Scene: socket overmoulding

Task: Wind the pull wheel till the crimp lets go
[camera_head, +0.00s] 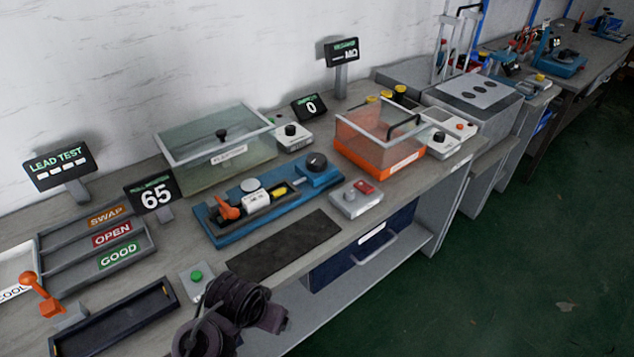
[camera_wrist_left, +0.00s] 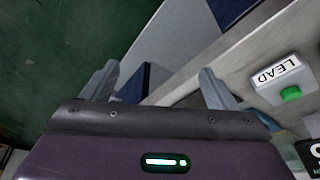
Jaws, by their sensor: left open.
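The blue pull tester (camera_head: 240,228) lies along the middle of the bench. A dark round knob (camera_head: 317,161), which looks like the pull wheel, sits on the blue block at its right end. An orange lever (camera_head: 227,208) is at its left end, with a white block (camera_head: 256,201) and a yellow piece (camera_head: 279,189) between. I cannot make out the crimp. The display (camera_head: 155,194) behind reads 65. My left gripper (camera_head: 232,312) is over the bench's front edge, in front of the tester and apart from it. In the left wrist view its fingers (camera_wrist_left: 158,88) are spread and empty.
A green-button box (camera_head: 196,278), marked LEAD in the left wrist view (camera_wrist_left: 280,83), is beside my left gripper. A dark mat (camera_head: 284,245) and grey box (camera_head: 355,198) lie before the tester. Clear (camera_head: 215,150) and orange (camera_head: 380,153) covers stand behind and right.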

